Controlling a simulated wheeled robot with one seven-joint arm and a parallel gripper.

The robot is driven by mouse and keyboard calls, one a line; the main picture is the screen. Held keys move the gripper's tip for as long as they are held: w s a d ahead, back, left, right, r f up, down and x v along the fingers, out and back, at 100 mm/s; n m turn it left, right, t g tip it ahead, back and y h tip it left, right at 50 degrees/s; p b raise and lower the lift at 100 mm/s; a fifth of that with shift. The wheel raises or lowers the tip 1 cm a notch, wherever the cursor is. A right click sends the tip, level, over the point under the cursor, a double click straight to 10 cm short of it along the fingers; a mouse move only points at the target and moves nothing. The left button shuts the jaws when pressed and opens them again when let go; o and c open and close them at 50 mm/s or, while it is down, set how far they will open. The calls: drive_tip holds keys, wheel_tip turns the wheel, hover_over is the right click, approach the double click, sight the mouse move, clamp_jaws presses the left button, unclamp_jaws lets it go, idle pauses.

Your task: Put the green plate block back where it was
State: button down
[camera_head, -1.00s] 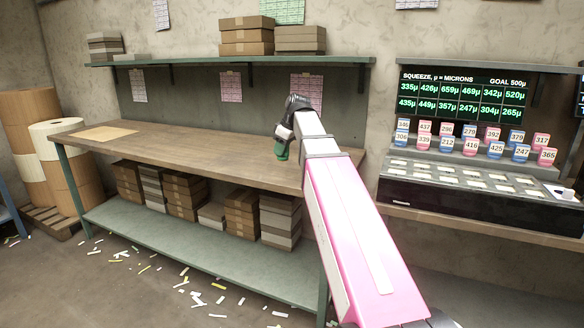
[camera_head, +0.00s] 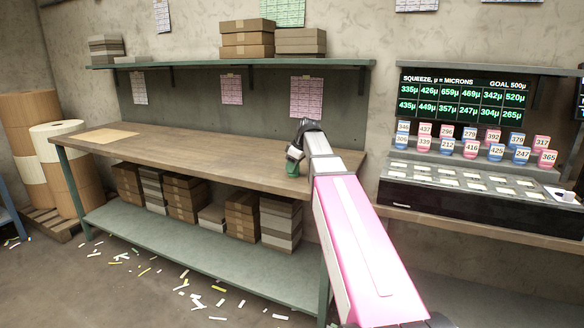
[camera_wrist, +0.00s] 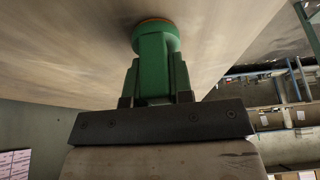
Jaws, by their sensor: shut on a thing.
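My gripper (camera_head: 292,160) is shut on the green plate block (camera_head: 291,169), which hangs below it over the front right part of the workbench (camera_head: 200,155). In the wrist view the green plate block (camera_wrist: 155,62) stands out from between the fingers of my gripper (camera_wrist: 156,98). Its rounded far end, with an orange-brown rim, is close to a pale wooden surface. I cannot tell whether it touches that surface. The gripper hides part of the block in the head view.
A panel of numbered blue and pink tags (camera_head: 470,148) with a screen (camera_head: 463,98) above stands to the right. A shelf (camera_head: 200,63) with boxes (camera_head: 246,38) is above the bench. A flat brown sheet (camera_head: 107,134) lies at the bench's left end; the middle is clear.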

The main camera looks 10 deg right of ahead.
drive_tip(key=c, duration=1)
unclamp_jaws()
drive_tip(key=shift+f, duration=0.1)
drive_tip(key=v, duration=1.2)
